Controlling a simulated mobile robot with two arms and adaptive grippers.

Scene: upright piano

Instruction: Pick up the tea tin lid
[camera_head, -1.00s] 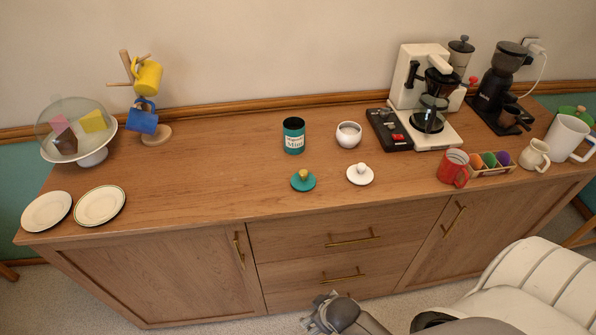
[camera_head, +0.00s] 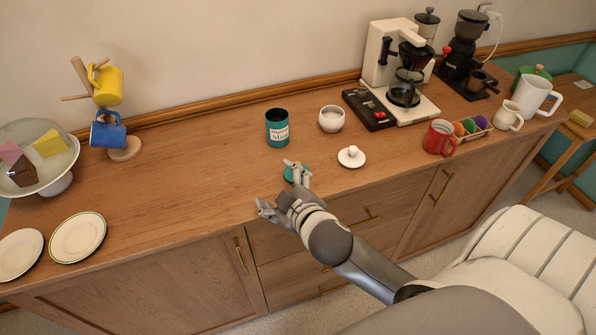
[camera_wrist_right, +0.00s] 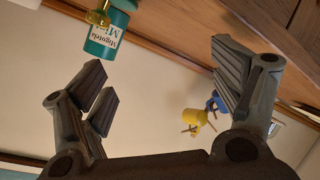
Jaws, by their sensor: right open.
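The teal tea tin lid (camera_head: 289,175) lies on the sideboard in front of the tin, partly hidden behind a finger of my right gripper in the head view. Its gold knob (camera_wrist_right: 98,17) shows at the top of the right wrist view. The open teal tea tin (camera_head: 277,128) stands upright behind the lid; it also shows, upside down, in the right wrist view (camera_wrist_right: 103,40). My right gripper (camera_head: 280,184) is open and empty, at the sideboard's front edge beside the lid; whether it touches the lid cannot be told. My left gripper is not in view.
A white lid (camera_head: 351,156) and a white sugar bowl (camera_head: 331,119) sit to the right. A black scale (camera_head: 369,110), coffee maker (camera_head: 376,62) and red mug (camera_head: 438,138) stand farther right.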

